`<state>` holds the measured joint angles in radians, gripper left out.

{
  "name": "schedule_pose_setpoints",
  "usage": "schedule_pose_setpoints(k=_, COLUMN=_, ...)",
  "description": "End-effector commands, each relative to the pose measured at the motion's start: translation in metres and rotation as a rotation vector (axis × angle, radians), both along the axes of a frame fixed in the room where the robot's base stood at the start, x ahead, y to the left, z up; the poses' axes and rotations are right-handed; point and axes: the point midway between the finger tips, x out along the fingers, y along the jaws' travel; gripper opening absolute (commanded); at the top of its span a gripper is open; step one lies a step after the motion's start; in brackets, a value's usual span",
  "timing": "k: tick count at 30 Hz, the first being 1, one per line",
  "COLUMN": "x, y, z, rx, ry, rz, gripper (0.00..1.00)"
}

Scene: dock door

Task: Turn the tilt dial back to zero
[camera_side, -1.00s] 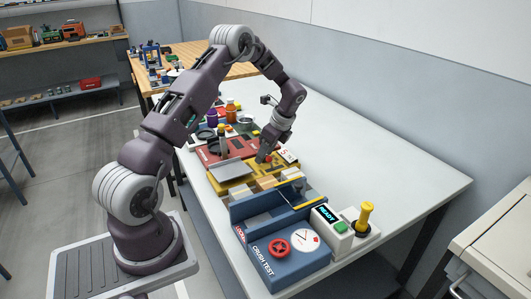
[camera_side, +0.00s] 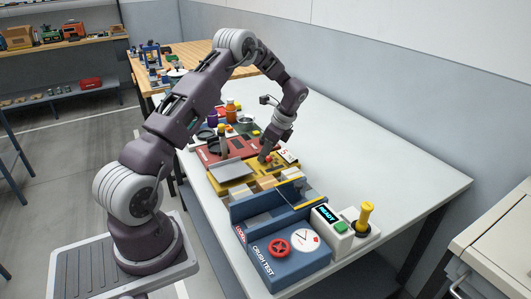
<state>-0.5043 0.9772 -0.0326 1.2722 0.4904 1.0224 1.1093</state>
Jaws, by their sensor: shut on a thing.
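The yellow unit (camera_side: 232,187) with a grey tilted plate (camera_side: 231,172) sits in the middle of the row on the white table. My gripper (camera_side: 264,157) points down at the far right part of this unit. Its fingers are shut on a small red knob, seemingly the tilt dial (camera_side: 269,159), which they partly hide. The dial's marks and pointer are too small to read. A small white panel with dark and red marks (camera_side: 288,156) stands just right of the fingers.
A blue crush test box (camera_side: 288,264) with a red wheel (camera_side: 280,248) and a round gauge (camera_side: 305,239) stands in front. Beside it are a READY display with a green button (camera_side: 340,227) and a yellow lever (camera_side: 365,217). A red unit (camera_side: 215,150) lies behind. The table's right side is clear.

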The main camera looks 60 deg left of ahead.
Motion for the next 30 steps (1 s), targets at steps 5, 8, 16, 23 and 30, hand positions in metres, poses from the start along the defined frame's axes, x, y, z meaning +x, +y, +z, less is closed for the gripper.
schedule_pose_setpoints(k=5, x=0.0020, y=0.0006, z=0.0002, rx=0.001, ry=-0.002, rz=0.149, gripper=0.00)
schedule_pose_setpoints(k=8, x=0.0020, y=0.0010, z=0.0003, rx=0.001, ry=-0.001, rz=0.246, gripper=0.00)
schedule_pose_setpoints(k=16, x=0.0031, y=0.0024, z=0.0005, rx=0.000, ry=-0.003, rz=0.499, gripper=0.00)
schedule_pose_setpoints(k=23, x=0.0036, y=0.0031, z=0.0005, rx=-0.001, ry=-0.003, rz=0.686, gripper=0.00)
schedule_pose_setpoints(k=30, x=0.0037, y=0.0041, z=0.0007, rx=-0.002, ry=-0.003, rz=0.826, gripper=0.00)
